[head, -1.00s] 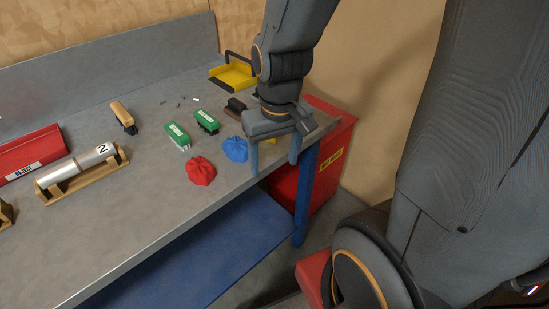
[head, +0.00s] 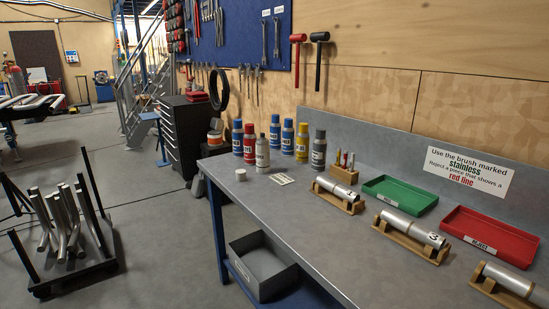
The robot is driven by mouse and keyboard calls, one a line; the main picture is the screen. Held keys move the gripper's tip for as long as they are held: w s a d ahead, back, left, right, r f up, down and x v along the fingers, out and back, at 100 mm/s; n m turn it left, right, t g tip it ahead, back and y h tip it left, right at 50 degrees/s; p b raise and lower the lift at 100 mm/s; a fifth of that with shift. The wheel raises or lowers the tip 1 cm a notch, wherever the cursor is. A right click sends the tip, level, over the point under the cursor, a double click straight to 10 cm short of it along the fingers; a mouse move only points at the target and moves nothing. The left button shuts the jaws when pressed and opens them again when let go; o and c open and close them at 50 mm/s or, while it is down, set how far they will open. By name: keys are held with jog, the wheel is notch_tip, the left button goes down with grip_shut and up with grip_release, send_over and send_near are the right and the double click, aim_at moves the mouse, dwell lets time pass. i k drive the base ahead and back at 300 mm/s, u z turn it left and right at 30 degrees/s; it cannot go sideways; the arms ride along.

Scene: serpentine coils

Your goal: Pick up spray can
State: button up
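Several spray cans stand upright in a group at the left end of the grey workbench (head: 290,230). A white or silver can (head: 262,151) stands in front, with a red can (head: 249,144) just behind it to the left. A blue can (head: 238,138) is at the far left. Two more blue cans, one of them at the back (head: 287,136), stand behind. A yellow can (head: 302,143) and a dark grey can (head: 318,150) stand to the right. Which can the task means cannot be told. My gripper is not in this view.
A small white cap or cup (head: 240,174) and pale cards (head: 282,179) lie before the cans. Tubes on wooden cradles (head: 339,193), a green tray (head: 400,194) and a red tray (head: 490,236) fill the right. A grey bin (head: 263,266) sits below.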

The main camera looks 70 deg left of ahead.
aim_at(262, 144)
jog(key=u, duration=2.65)
jog(key=k, duration=0.65)
jog(key=u, duration=0.7)
jog(key=i, duration=1)
jog(key=u, duration=0.6)
jog(key=i, duration=1.1)
jog(key=z, duration=0.95)
jog(key=i, duration=0.85)
jog(key=z, duration=0.75)
